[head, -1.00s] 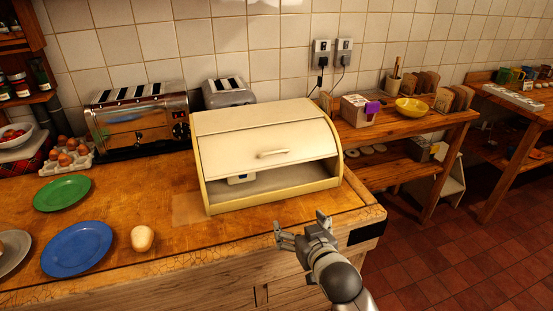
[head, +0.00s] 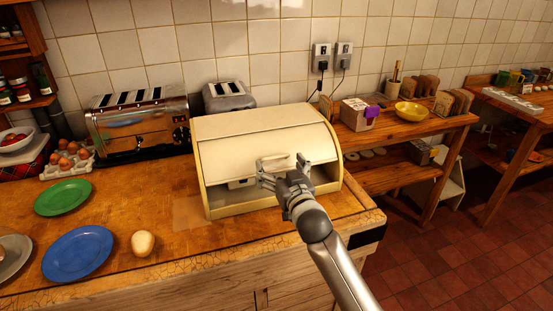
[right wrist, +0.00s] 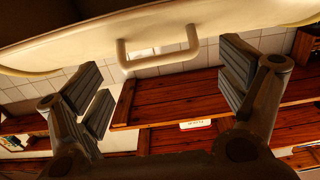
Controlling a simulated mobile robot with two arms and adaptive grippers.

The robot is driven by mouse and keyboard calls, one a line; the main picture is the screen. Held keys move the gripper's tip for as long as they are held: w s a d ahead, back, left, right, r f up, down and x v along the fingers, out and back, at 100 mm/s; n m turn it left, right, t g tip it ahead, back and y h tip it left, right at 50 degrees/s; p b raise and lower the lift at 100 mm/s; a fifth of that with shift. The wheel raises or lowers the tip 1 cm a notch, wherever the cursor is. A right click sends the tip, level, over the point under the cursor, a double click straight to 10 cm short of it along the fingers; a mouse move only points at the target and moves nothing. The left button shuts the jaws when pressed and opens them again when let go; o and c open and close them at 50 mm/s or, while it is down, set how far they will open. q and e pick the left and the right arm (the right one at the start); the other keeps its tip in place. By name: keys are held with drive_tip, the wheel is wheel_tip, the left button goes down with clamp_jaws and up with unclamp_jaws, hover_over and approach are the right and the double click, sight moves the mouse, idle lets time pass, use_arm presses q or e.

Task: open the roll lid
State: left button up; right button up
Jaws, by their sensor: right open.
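The cream bread bin (head: 205,202) stands on the wooden counter. Its roll lid (head: 255,135) is partly raised, with a gap below its lower edge. The lid's handle (head: 276,158) is a small bar near that edge; it also shows in the right wrist view (right wrist: 158,50). My right gripper (head: 284,172) is open in front of the handle. In the right wrist view its fingers (right wrist: 165,85) are wide apart, one on each side of the handle, without gripping it. A small pale object inside the bin is mostly hidden. My left gripper is out of view.
A lower shelf unit with a yellow bowl (head: 411,113) is to the right.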

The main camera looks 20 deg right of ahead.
sight(276, 161)
drive_tip(key=shift+w+a, duration=0.1)
drive_tip(key=shift+w, duration=1.45)
